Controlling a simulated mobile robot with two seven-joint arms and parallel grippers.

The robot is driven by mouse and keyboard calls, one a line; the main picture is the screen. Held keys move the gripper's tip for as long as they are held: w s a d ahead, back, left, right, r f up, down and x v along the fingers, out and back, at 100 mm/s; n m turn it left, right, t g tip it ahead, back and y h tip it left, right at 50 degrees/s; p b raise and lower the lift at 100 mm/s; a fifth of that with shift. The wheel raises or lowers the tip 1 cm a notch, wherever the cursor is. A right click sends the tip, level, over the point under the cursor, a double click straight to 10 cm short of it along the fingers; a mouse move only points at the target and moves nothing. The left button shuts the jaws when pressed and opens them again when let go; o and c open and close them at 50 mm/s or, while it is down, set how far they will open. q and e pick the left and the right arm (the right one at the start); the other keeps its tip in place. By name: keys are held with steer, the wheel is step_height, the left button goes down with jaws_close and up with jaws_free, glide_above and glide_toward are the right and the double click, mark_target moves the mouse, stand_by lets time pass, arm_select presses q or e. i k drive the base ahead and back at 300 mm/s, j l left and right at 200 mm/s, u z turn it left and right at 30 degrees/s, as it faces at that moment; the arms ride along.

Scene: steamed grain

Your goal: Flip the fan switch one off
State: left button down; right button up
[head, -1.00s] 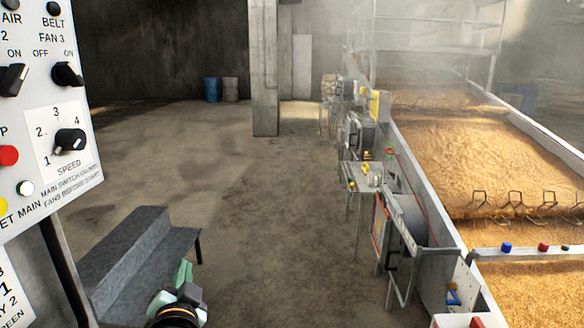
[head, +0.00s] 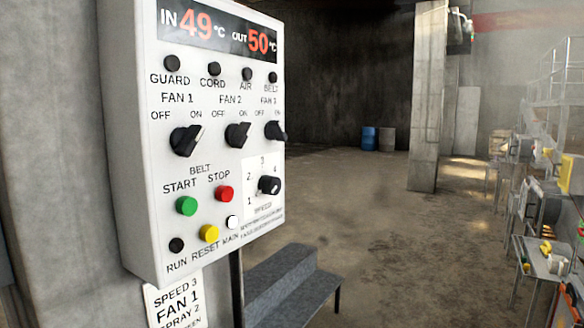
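The fan 1 switch (head: 186,140) is a black rotary knob on the white control panel (head: 125,150), in the left half of the head view. It sits under the FAN 1 label, between OFF at its left and ON at its right. Its pointer tilts up and right, toward ON. Neither of my grippers shows in the head view now, so I cannot see whether they are open or shut.
The fan 2 switch (head: 237,134) and fan 3 switch (head: 275,130) sit just right of it. Below are a green start button (head: 186,206), a red stop button (head: 224,194) and a speed knob (head: 269,185). A grey stepped block (head: 290,285) stands below right. Open floor lies beyond.

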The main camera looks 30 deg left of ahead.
mark_target(184, 141)
steer(key=u, duration=1.3)
steer(key=z, duration=0.15)
steer(key=k+j, duration=0.05)
